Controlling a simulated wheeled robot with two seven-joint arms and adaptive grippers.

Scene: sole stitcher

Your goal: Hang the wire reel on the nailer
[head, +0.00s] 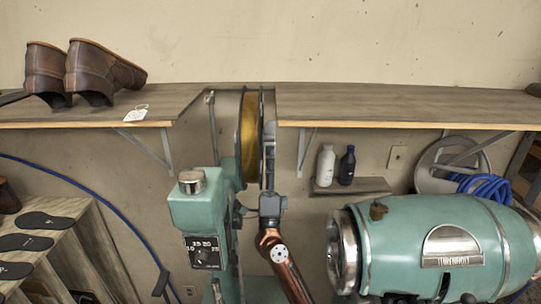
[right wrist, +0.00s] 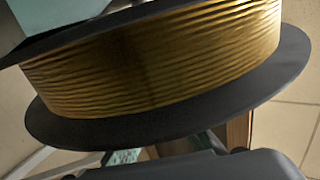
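The wire reel (head: 250,130), gold wire between two dark round flanges, stands upright and nearly edge-on beside the top of the teal nailer (head: 195,215). It fills much of the right wrist view (right wrist: 160,65). My right gripper (head: 268,160) reaches up from below at the reel's right flange and appears shut on the reel; its fingertips are partly hidden. Whether the reel touches a holder on the nailer is hidden. My left gripper is not in view.
A wooden shelf (head: 400,103) runs along the wall, with brown boots (head: 85,75) at left. A small shelf with two bottles (head: 326,166) hangs right of the reel. A teal tank machine (head: 440,245) fills the lower right. Soles (head: 45,221) lie at lower left.

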